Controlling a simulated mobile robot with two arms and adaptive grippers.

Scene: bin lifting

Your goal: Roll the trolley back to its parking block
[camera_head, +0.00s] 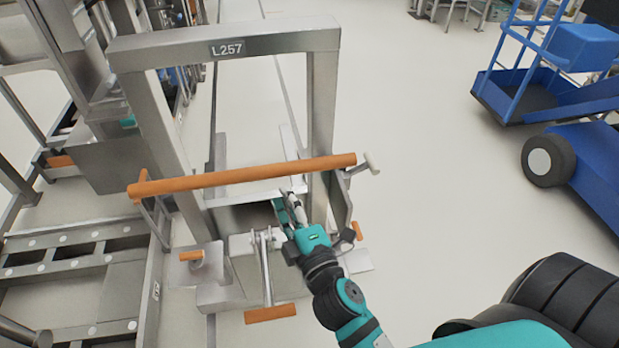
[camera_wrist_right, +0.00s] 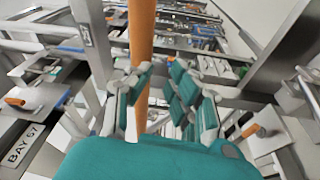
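The trolley (camera_head: 322,100) appears as a grey upright frame labelled L257, with a long orange handle bar (camera_head: 245,174) across its near side. My right gripper (camera_head: 287,203) is just below and in front of the bar, right of its middle. In the right wrist view the gripper (camera_wrist_right: 160,95) has its fingers spread apart. The orange bar (camera_wrist_right: 142,35) runs down the picture close to the left finger; I cannot tell whether it touches. My left gripper is not in view. I cannot pick out the parking block with certainty.
Grey metalwork with a smaller orange grip (camera_head: 270,314) stands below the bar. A rack (camera_head: 75,240) stands close on the left. A blue wheeled cart (camera_head: 590,165) is on the right. Open pale floor (camera_head: 430,170) lies between. A BAY 57 plate (camera_wrist_right: 24,146) shows in the wrist view.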

